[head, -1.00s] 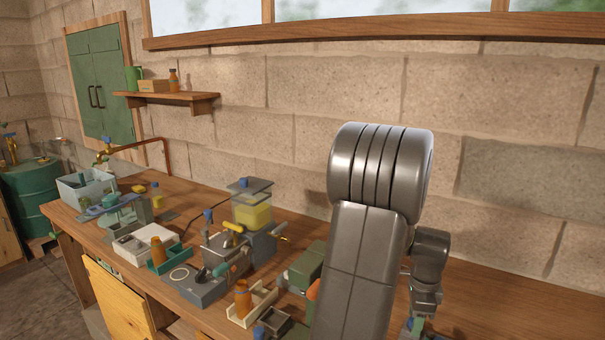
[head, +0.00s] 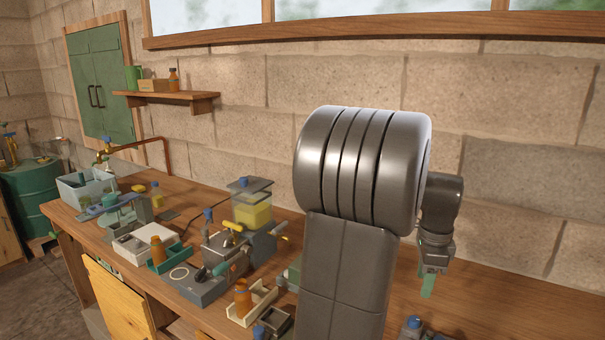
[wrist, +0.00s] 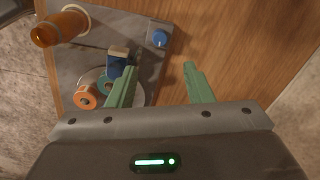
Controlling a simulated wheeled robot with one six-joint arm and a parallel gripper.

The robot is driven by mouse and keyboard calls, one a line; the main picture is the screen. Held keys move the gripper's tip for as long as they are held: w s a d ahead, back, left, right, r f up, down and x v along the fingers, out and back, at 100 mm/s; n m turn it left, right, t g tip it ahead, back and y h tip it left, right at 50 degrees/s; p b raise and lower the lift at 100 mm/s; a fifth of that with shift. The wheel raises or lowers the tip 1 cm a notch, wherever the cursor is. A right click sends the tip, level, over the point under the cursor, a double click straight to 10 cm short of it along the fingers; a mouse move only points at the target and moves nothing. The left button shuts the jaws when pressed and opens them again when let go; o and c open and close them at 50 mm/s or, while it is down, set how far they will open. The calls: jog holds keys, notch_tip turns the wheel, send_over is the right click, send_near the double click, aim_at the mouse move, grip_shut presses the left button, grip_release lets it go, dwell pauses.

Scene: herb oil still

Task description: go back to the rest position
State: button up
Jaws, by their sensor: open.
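My gripper (head: 428,286) shows in the head view to the right of my large grey arm link, above the right part of the wooden bench. In the wrist view, its two green fingers (wrist: 157,68) are spread apart with nothing between them. Below them lie bare bench wood and the edge of a grey tray (wrist: 150,72). The tray holds an orange roll (wrist: 86,97), a teal roll (wrist: 108,95), a blue item with a tan top (wrist: 117,64) and a blue-capped item (wrist: 160,38). The left finger overlaps the tray in that view.
An amber bottle (wrist: 60,27) lies at the tray's upper left in the wrist view. In the head view, the still with its yellow vessel (head: 252,213) and an amber bottle in a holder (head: 243,298) stand left of my arm. The bench's right end looks mostly clear.

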aim_at(415, 318)
jog(key=f, duration=1.2)
jog(key=shift+w+f, duration=0.15)
jog(key=shift+w, duration=0.1)
jog(key=n, duration=0.5)
jog(key=shift+d+p, duration=0.1)
jog(key=shift+p, duration=0.2)
jog(key=n, duration=0.5)
jog(key=shift+y, duration=0.3)
jog(key=n, duration=0.6)
jog(key=shift+w+p, duration=0.1)
jog(key=shift+p, duration=0.25)
jog(key=n, duration=0.5)
jog(key=shift+g, duration=0.3)
